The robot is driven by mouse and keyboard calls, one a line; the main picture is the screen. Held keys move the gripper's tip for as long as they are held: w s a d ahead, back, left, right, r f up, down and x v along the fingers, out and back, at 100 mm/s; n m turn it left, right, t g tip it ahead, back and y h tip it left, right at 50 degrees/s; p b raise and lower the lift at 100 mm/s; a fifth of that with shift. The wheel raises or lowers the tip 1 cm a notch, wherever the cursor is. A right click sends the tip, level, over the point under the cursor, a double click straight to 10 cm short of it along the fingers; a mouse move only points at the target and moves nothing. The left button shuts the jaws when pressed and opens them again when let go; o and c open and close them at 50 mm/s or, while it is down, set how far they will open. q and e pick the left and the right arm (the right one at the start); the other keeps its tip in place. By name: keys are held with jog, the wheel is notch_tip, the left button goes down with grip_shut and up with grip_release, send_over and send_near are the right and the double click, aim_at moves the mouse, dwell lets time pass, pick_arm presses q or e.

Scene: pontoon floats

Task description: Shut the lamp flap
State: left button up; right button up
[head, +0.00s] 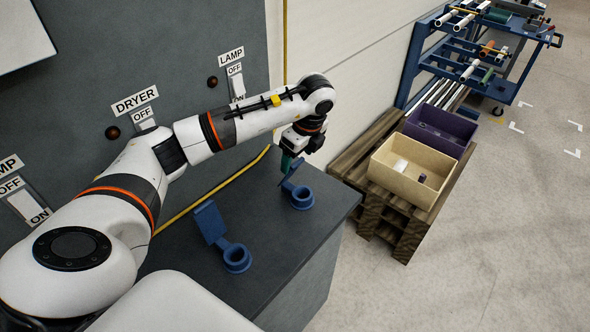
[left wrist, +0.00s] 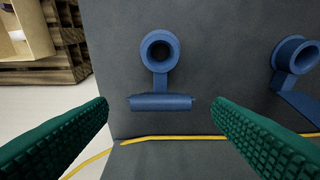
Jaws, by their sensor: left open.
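The blue lamp flap (head: 289,174) stands raised beside its round blue socket (head: 300,199), at the right end of the dark grey bench top. The lamp label sits on the panel above that end. In the left wrist view the flap (left wrist: 162,102) shows nearly edge-on, joined by a short arm to its open ring (left wrist: 160,50). My left gripper (head: 288,162) is open, with its green fingers close to the flap and partly overlapping it in the head view. In the left wrist view the fingers lie to either side of the flap, apart from it. My right gripper is not in view.
A second blue flap (head: 210,222) stands raised by its socket (head: 237,258), to the left. A yellow cable (head: 205,196) runs along the back of the bench. Switches labelled dryer (head: 145,118) and lamp (head: 237,82) are on the panel. A cream bin (head: 400,185) stands on a wooden pallet beyond.

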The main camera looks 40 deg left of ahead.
pick_arm(q)
jog(key=b+v, duration=0.1)
jog(key=v, duration=0.5)
jog(key=shift+r, duration=0.25)
jog(key=shift+d, duration=0.1)
